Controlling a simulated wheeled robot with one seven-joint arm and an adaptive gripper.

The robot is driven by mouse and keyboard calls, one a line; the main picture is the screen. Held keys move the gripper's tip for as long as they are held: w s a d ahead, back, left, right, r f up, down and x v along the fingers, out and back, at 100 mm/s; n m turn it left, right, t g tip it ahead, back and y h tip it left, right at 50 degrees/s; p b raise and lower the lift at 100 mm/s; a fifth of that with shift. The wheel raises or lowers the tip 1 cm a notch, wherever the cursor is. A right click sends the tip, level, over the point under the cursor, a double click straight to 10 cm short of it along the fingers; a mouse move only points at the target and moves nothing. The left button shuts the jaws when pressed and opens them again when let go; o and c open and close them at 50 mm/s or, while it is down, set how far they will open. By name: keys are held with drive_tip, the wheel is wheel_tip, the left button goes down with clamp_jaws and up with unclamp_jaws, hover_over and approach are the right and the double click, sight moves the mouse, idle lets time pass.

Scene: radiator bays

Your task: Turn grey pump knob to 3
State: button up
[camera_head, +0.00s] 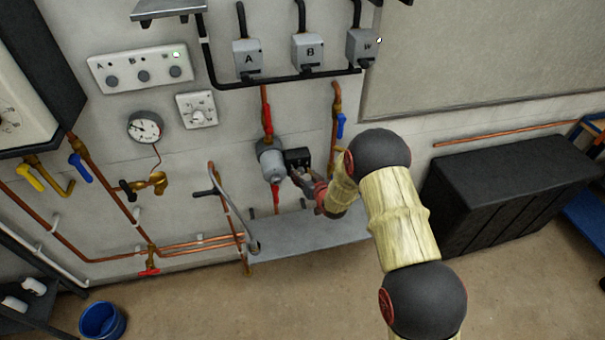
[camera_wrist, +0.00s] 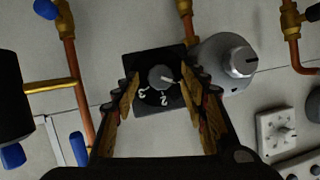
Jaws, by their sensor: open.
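The grey pump (camera_head: 270,162) is on the copper pipe on the wall, with a black control box (camera_head: 297,157) on its right side. In the wrist view the grey knob (camera_wrist: 160,76) sits on the black dial plate (camera_wrist: 145,65), with white digits 2 and 3 visible below it. Its white mark points right and slightly down, away from the 3. The digit there is not readable. My gripper (camera_wrist: 163,82) is open, with one finger on each side of the knob; contact cannot be told. My gripper also shows in the head view (camera_head: 306,182), just below the box.
A red-handled valve (camera_head: 267,118) is above the pump and a blue-handled valve (camera_head: 340,125) to the right. A grey shelf (camera_head: 300,235) lies below. A grey hose (camera_head: 235,210) hangs left. A dark cabinet (camera_head: 500,190) stands right.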

drive_tip(key=shift+w+a+f, duration=0.1)
drive_tip(key=shift+w, duration=0.15)
drive_tip(key=shift+c, duration=0.3)
clamp_jaws()
